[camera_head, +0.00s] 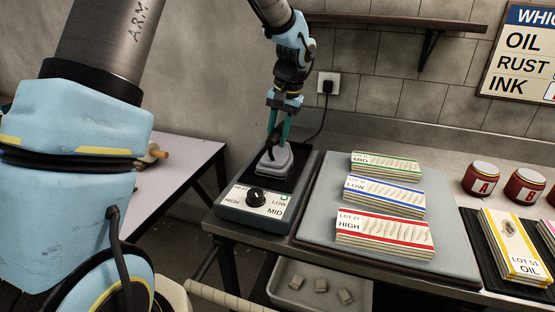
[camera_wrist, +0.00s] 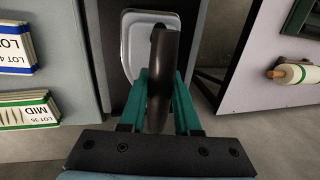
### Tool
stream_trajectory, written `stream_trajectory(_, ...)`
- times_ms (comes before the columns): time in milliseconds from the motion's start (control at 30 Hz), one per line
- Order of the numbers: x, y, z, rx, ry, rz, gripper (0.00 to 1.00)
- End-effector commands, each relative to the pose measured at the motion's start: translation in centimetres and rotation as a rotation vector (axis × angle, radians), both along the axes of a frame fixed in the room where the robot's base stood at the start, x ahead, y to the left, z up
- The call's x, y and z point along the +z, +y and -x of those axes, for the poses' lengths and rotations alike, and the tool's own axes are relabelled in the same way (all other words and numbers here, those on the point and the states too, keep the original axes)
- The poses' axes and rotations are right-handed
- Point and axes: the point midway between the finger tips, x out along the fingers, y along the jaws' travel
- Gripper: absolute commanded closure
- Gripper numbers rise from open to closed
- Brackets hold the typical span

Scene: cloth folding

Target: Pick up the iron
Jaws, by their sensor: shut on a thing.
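The iron (camera_head: 273,160) has a grey-white body and a dark handle. It is at the dark pad of the control unit (camera_head: 255,205), behind the dial. I cannot tell whether its base touches the pad. In the wrist view the iron's pale body (camera_wrist: 133,50) and dark handle (camera_wrist: 158,85) show below the gripper. My gripper (camera_head: 277,135) points down at the iron, its teal fingers on both sides of the handle. It is shut on the handle, which also shows between the fingers in the wrist view (camera_wrist: 160,100).
Folded cloth stacks marked MID (camera_head: 385,164), LOW (camera_head: 384,196) and HIGH (camera_head: 385,232) lie on a grey board (camera_head: 318,222) to the right. Red jars (camera_head: 482,180) stand further right. A black cord runs to the wall socket (camera_head: 328,86). A shelf (camera_head: 390,22) hangs above.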

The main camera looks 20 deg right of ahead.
Motion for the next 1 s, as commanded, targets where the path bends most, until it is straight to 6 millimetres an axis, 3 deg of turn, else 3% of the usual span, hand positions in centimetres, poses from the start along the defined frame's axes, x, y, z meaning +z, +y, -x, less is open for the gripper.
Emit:
stream_trajectory(633, 1.0, -0.1, 0.0, -0.001, -0.004, 0.003, 1.00)
stream_trajectory(1000, 7.1, -0.1, -0.1, -0.001, -0.006, 0.005, 1.00)
